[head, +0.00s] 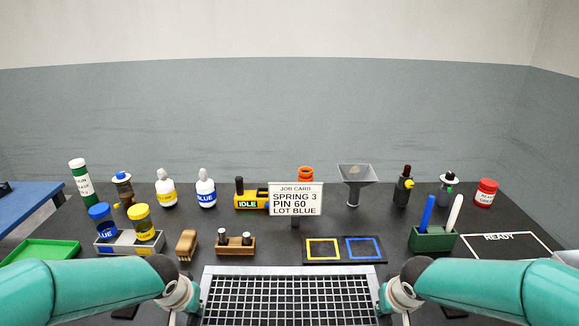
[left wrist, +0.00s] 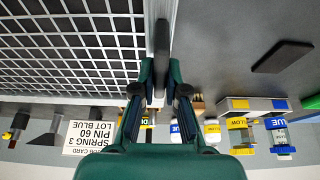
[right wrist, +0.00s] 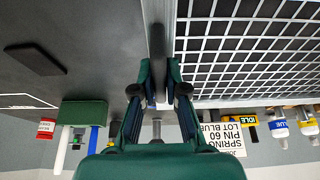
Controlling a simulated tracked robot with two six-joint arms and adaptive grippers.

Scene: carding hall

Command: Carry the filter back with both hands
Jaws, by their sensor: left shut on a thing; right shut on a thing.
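The filter (head: 292,299) is a light metal frame with a white grid over a dark inside. It is at the front middle of the head view, its lower part cut off by the picture edge. My left gripper (left wrist: 160,93) is shut on the filter's side edge, and the grid (left wrist: 75,45) lies to the left of it in the left wrist view. My right gripper (right wrist: 161,95) is shut on the opposite side edge, and the grid (right wrist: 240,50) lies to the right of it. In the head view my arms hide both fingertip pairs.
Behind the filter are a black tray with yellow and blue squares (head: 344,261), a wooden block with pins (head: 236,245), a brush (head: 187,244) and a job card (head: 296,199). A green pen holder (head: 433,239) and the READY mat (head: 505,257) are right; a green tray (head: 42,250) is left.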

